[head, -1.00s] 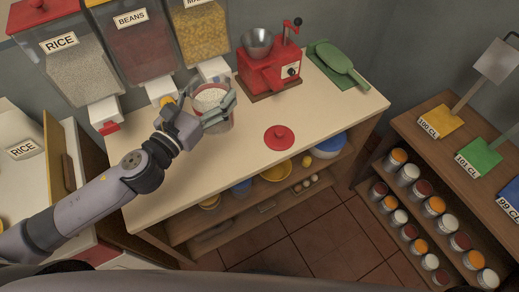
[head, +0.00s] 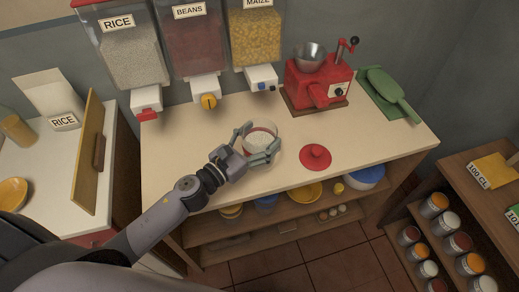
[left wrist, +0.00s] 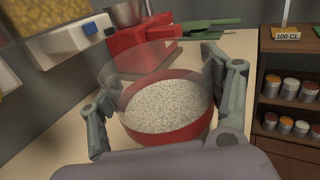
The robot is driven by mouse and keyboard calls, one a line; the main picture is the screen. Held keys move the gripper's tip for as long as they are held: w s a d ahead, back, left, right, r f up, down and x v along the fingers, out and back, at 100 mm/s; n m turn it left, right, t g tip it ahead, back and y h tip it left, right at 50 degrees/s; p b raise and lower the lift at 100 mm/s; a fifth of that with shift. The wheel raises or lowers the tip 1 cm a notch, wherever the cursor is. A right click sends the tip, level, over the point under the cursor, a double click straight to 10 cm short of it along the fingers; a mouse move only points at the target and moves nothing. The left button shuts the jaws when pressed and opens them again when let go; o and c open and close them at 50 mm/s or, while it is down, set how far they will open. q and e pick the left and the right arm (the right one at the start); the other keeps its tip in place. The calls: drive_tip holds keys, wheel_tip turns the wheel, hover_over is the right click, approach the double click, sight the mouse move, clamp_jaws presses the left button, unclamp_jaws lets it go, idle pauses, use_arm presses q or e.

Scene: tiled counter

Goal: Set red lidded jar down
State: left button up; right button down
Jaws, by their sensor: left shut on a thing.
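The red lidded jar (head: 260,134) is a clear open jar with a red lower part, holding white rice-like grains. My left gripper (head: 262,144) is shut around its sides over the counter's front left part. In the left wrist view the jar (left wrist: 165,112) sits between the two fingers, mouth up and about upright. Whether its bottom touches the counter is hidden. A round red lid with a knob (head: 315,157) lies on the counter to the right, apart from the jar. My right gripper is not in view.
Dispensers of rice (head: 134,55), beans (head: 192,45) and maize (head: 254,38) hang behind the counter (head: 365,140). A red grinder (head: 318,85) and green scoop (head: 390,92) stand at the back right. The counter is clear around the lid. A shelf of cans (head: 450,222) is at right.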

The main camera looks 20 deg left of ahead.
sight(271, 137)
use_arm(q)
drive_tip(key=shift+f+b, duration=0.65)
drive_tip(key=shift+f, duration=1.15)
drive_tip(key=shift+f, duration=0.2)
drive_tip(key=o, duration=1.5)
drive_tip(key=shift+f, duration=0.1)
drive_tip(key=o, duration=0.4)
